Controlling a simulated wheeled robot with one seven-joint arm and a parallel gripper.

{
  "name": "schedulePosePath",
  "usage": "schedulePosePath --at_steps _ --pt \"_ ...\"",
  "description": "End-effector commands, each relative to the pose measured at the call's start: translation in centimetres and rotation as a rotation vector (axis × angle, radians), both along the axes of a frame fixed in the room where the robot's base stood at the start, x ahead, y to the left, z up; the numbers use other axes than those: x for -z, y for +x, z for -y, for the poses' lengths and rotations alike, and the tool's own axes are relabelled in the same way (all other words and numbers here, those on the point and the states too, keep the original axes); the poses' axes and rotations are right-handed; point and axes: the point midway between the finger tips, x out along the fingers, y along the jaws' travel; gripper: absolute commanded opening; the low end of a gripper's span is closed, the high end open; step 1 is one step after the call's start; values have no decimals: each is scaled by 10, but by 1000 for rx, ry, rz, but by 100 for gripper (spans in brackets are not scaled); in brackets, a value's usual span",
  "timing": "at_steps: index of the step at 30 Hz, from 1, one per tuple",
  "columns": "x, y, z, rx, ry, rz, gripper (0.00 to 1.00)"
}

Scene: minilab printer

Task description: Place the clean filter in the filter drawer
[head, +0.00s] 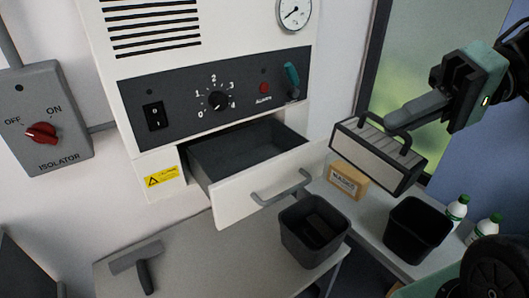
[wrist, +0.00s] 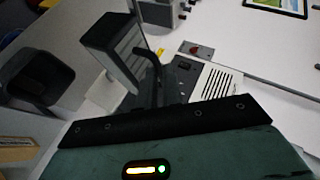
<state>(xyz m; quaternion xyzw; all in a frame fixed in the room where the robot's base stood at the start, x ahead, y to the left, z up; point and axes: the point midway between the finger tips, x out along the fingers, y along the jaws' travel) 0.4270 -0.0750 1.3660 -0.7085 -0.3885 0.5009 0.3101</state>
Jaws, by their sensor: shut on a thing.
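The filter also shows in the wrist view (wrist: 112,48), beyond my gripper. The filter drawer (head: 262,190) is pulled out below the machine's control panel. It has a white front and a grey handle, and the visible part of its inside looks empty. The filter is apart from the drawer, higher than its front.
A dark bin (head: 290,243) stands in front of the drawer, with a dark thing inside. Another dark bin (head: 410,250), a cardboard box (head: 346,181) and white bottles (head: 457,208) stand at the right. A scraper-like tool (head: 139,262) lies on the table. An isolator switch (head: 42,132) is on the wall.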

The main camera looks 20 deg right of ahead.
Motion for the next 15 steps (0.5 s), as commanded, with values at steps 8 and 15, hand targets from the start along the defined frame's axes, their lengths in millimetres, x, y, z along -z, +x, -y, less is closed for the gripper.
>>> schedulePosePath --at_steps 8,15 --pt "12 40 -13 -2 64 188 0" --pt "12 92 -30 -3 62 185 0"
